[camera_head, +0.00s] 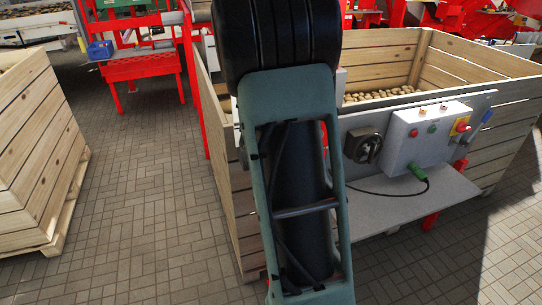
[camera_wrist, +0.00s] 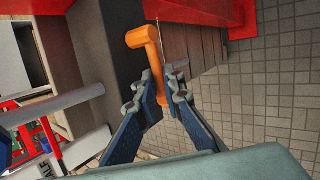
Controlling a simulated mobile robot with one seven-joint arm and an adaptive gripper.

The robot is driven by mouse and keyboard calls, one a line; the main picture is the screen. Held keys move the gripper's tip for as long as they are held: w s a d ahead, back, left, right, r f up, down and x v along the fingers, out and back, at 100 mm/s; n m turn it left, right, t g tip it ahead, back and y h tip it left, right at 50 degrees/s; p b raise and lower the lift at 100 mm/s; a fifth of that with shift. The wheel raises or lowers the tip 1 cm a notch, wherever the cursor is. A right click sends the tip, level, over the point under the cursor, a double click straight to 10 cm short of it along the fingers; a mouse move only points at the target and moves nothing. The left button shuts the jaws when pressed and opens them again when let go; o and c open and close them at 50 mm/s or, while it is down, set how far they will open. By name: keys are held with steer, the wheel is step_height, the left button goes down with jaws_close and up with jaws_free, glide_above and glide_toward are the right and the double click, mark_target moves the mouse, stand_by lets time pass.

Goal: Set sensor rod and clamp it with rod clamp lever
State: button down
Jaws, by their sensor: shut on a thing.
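In the wrist view an orange lever (camera_wrist: 148,50) with a thick rounded head shows against a red beam and a dark panel. Its shaft runs down between the fingers of my gripper (camera_wrist: 163,90), which is shut on it. Part of the shaft is hidden behind the left finger. A thin rod (camera_wrist: 159,40) stands close to the right of the lever; where it ends cannot be told. In the head view my arm covers the middle, and my gripper, the lever and the rod do not show.
A grey control box (camera_head: 415,135) with buttons is mounted above a grey shelf (camera_head: 420,200) at right. A large wooden crate (camera_head: 475,60) with potatoes stands behind. Another wooden crate (camera_head: 35,150) is at left. Tiled floor (camera_head: 150,200) between them is free.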

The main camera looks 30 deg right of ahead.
steer(key=shift+a+y+p, duration=0.1)
steer(key=shift+y+p, duration=0.2)
steer(key=shift+p, duration=0.15)
steer(key=c, duration=2)
jaws_free()
steer(key=shift+r, duration=0.1)
steer(key=shift+r, duration=0.15)
steer(key=shift+v, duration=3.9)
